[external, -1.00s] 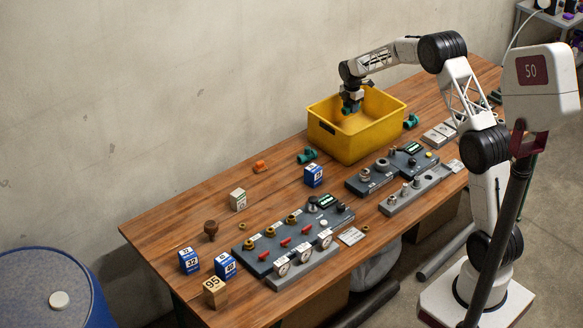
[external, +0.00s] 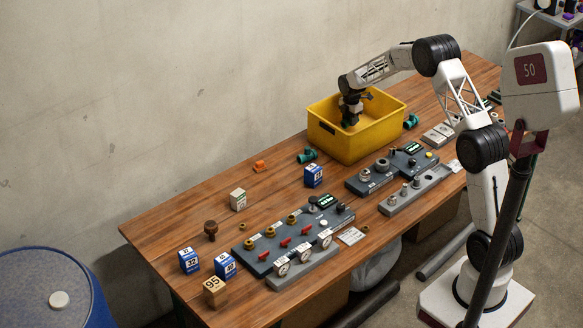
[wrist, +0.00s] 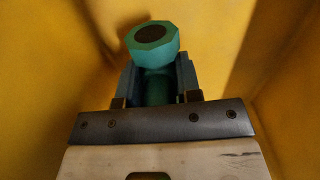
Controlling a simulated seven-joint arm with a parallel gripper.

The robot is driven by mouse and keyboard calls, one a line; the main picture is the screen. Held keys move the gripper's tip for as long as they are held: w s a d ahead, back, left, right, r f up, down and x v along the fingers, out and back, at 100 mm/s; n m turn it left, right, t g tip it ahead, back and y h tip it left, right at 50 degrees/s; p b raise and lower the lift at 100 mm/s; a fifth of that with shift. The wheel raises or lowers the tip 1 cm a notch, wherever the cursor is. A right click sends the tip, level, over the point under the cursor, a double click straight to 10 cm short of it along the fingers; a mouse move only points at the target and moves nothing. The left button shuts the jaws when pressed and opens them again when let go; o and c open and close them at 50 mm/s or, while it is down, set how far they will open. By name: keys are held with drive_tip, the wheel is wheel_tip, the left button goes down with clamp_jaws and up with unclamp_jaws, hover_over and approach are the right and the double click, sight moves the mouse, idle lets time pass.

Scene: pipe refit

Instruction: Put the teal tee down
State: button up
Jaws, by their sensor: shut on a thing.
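The teal tee (wrist: 152,50) is between the fingers of my gripper (wrist: 157,72) in the wrist view, with its dark round opening facing the camera. My gripper is shut on it. In the external view my gripper (external: 350,120) is down inside the yellow bin (external: 345,146), and the tee is mostly hidden by the gripper and the bin. The bin's yellow walls fill the wrist view around the tee. I cannot tell whether the tee touches the bin floor.
Green fittings lie on the table on either side of the bin, one on the left (external: 307,156) and one on the right (external: 411,121). Grey fixture boards (external: 292,240) line the front.

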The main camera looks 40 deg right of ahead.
drive_tip(key=shift+f, duration=1.55)
drive_tip(key=shift+f, duration=0.15)
drive_tip(key=o, duration=0.9)
wheel_tip(320, 180, up, 12)
drive_tip(key=shift+r, duration=0.2)
